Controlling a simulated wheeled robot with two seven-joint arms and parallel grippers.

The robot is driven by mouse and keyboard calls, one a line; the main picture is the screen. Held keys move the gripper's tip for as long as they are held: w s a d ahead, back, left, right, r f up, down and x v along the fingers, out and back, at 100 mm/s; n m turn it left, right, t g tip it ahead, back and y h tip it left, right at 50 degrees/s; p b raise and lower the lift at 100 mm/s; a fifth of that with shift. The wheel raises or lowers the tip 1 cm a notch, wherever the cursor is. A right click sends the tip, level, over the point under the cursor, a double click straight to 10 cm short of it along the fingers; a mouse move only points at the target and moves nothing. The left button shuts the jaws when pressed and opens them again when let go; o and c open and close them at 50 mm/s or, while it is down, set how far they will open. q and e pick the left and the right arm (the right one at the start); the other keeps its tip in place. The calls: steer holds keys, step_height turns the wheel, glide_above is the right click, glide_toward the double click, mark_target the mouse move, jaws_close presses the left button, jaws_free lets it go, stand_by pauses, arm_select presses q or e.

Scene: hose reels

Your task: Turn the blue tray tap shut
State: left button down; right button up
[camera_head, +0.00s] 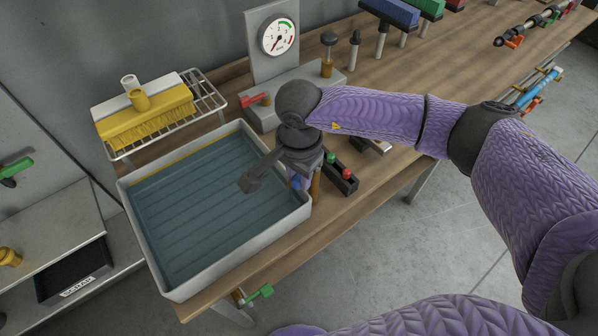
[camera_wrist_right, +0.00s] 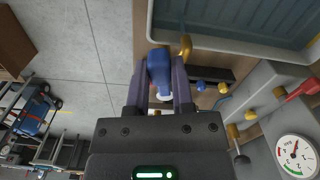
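The blue tap handle (camera_wrist_right: 159,72) lies between the two fingers of my right gripper (camera_wrist_right: 160,75) in the right wrist view. The fingers flank it closely and it fills the gap at the tips. In the head view my right gripper (camera_head: 301,166) points down at the right edge of the white-rimmed tray (camera_head: 215,259). It hides most of the tap, and only a bit of the blue handle (camera_head: 294,181) shows under it. The tray holds bluish water. My left gripper is not in view.
A small black block with red and green knobs (camera_head: 341,178) stands right beside my gripper. A red lever (camera_head: 252,100) and a gauge (camera_head: 278,35) are behind. A wire rack with a yellow brush (camera_head: 150,115) is at the left. A green-handled valve (camera_head: 260,292) is below the tray.

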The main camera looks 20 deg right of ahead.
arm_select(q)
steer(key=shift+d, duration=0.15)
arm_select(e)
jaws_close()
steer(key=shift+w+a+f+m+b, duration=0.2)
steer(key=shift+w+m+b, duration=0.3)
steer(key=shift+m, duration=0.3)
steer(key=shift+w+a+r+m+b, duration=0.2)
steer(key=shift+m+b, duration=0.1)
steer(key=shift+m, duration=0.5)
steer(key=o, duration=0.6)
jaws_free()
steer(key=shift+d, duration=0.1)
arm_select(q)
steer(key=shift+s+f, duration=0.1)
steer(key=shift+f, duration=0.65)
arm_select(e)
steer(key=shift+r, duration=0.1)
arm_select(q)
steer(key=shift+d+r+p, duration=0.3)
steer(key=shift+p, duration=0.1)
arm_select(e)
step_height(320, 180, up, 10)
